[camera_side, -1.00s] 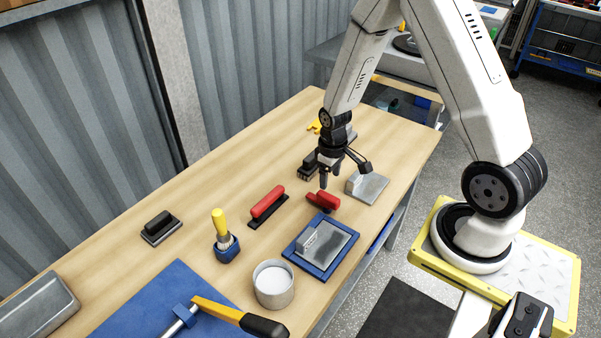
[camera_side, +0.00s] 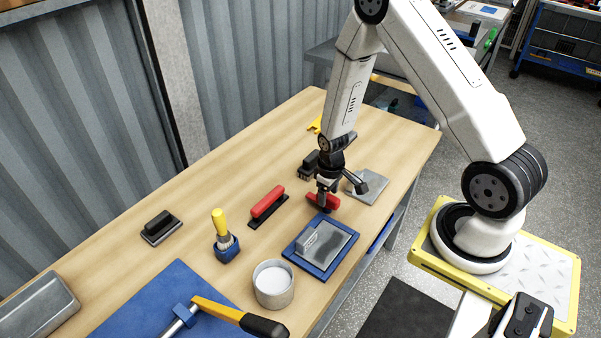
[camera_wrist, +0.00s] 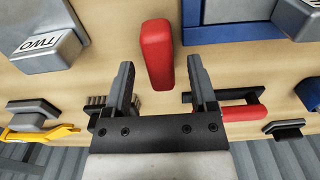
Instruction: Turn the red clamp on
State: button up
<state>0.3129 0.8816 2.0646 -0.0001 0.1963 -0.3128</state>
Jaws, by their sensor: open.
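The red clamp (camera_side: 315,200) shows as a short red handle on the table, between the blue tray and a black brush, partly hidden by my gripper in the side view. In the wrist view its rounded red handle (camera_wrist: 157,55) points away from my gripper and lies between the two fingers, with a gap on each side. My gripper (camera_side: 326,201) is low over the clamp in the side view. In the wrist view my gripper (camera_wrist: 157,68) has its fingers spread, holding nothing. Whether a finger touches the clamp cannot be told.
A blue tray (camera_side: 292,254) with a grey plate is in front of the clamp. A red-handled tool (camera_side: 267,203) lies to its left, a black brush (camera_side: 308,164) behind, a grey plate (camera_side: 371,189) to the right. A white cup (camera_side: 273,286) and yellow-handled brush (camera_side: 220,222) stand nearer.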

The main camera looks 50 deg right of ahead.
jog(key=shift+f, duration=0.6)
grip_shut()
dwell(1.2)
